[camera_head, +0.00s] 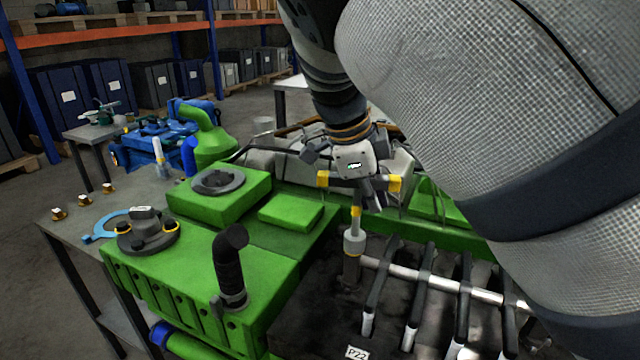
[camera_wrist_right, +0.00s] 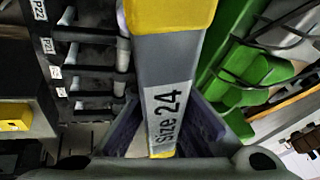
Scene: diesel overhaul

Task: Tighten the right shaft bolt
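My right gripper (camera_head: 372,196) is shut on a T-handled socket wrench (camera_head: 355,241) with yellow handle ends. In the right wrist view the wrench (camera_wrist_right: 166,105) carries the label "size 24" and lies between the dark fingers (camera_wrist_right: 160,135). The wrench stands about upright, with its grey socket over a dark support at the left end of the silver shaft (camera_head: 440,281). The shaft bolt itself does not show; the socket covers that spot. I cannot tell whether the socket is seated on it. My left gripper is out of view.
Rocker arms (camera_head: 420,295) line the shaft on the dark engine top, near a "P22" label (camera_head: 357,352). A black pipe (camera_head: 229,265) stands upright on the green engine cover (camera_head: 190,270). A grey table (camera_head: 60,222) with small parts is at left. My right arm hides the right side.

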